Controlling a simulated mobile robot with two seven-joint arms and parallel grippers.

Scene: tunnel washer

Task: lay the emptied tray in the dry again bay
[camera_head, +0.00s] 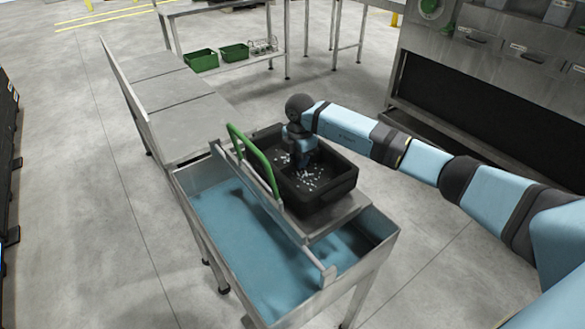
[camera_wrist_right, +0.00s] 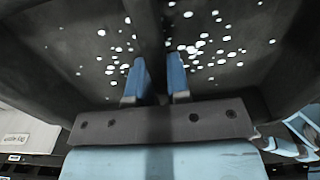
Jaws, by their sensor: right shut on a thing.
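A black tray (camera_head: 335,199) with raised walls sits on the metal stand beside a green handle. Several small white spots are scattered over its floor; I cannot tell whether they are bits or holes. My right gripper (camera_head: 303,163) reaches down into the tray from above. In the right wrist view, its two blue fingers (camera_wrist_right: 156,85) are shut on the dark divider (camera_wrist_right: 150,35) along the tray's middle. A label reading "Dry again" (camera_wrist_right: 22,136) shows upside down at the lower left there. The dry again bay cannot be made out in the head view. My left gripper is out of view.
A metal basin with a blue floor (camera_head: 228,228) lies at the near left of the tray. A grey flat bench (camera_head: 185,105) runs behind it. Green bins (camera_head: 202,61) stand on a low shelf at the back. A dark-fronted counter (camera_head: 480,95) stands right.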

